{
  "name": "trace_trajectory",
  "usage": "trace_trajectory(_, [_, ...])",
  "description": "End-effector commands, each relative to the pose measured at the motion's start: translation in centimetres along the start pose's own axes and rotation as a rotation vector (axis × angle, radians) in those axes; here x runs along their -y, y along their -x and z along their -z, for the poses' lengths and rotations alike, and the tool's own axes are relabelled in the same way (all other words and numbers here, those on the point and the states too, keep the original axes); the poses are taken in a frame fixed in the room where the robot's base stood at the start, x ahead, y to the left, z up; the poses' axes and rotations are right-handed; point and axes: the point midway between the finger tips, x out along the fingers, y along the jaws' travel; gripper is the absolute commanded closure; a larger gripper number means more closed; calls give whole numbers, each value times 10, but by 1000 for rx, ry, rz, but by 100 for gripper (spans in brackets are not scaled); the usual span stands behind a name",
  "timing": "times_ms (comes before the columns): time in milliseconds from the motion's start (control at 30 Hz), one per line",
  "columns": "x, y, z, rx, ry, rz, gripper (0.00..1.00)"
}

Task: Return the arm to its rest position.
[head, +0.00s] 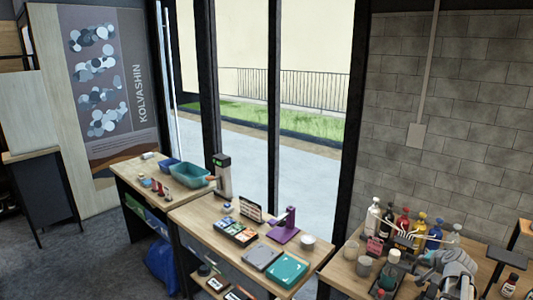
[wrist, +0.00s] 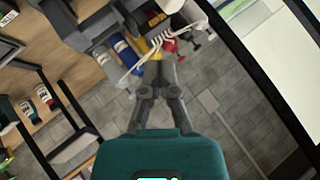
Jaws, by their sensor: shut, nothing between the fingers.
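My gripper (wrist: 158,78) shows in the wrist view with its grey fingers together and nothing between them. In the head view my grey arm end (head: 452,268) is at the lower right, over the wooden table with the bottles. Its fingertips are hard to make out there. In the wrist view the fingers point toward a tilted view of shelves, bottles and the grey block wall, with no object in contact that I can see.
Several coloured bottles (head: 404,220) stand at the back of the right table, beside a white pronged piece (head: 402,231). Cups (head: 364,266) stand in front. The middle table holds a teal box (head: 287,269), a grey flat box (head: 262,257) and a purple stand (head: 285,228). The floor (head: 75,262) at left is clear.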

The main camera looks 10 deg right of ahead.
Motion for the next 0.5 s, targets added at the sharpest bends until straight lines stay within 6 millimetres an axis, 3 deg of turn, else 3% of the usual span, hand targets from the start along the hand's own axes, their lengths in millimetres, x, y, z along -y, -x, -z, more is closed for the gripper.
trace_trajectory(300, [62, -18, -104, 220, 179, -20, 100])
trace_trajectory(500, [92, -19, -168, 355, 298, -44, 100])
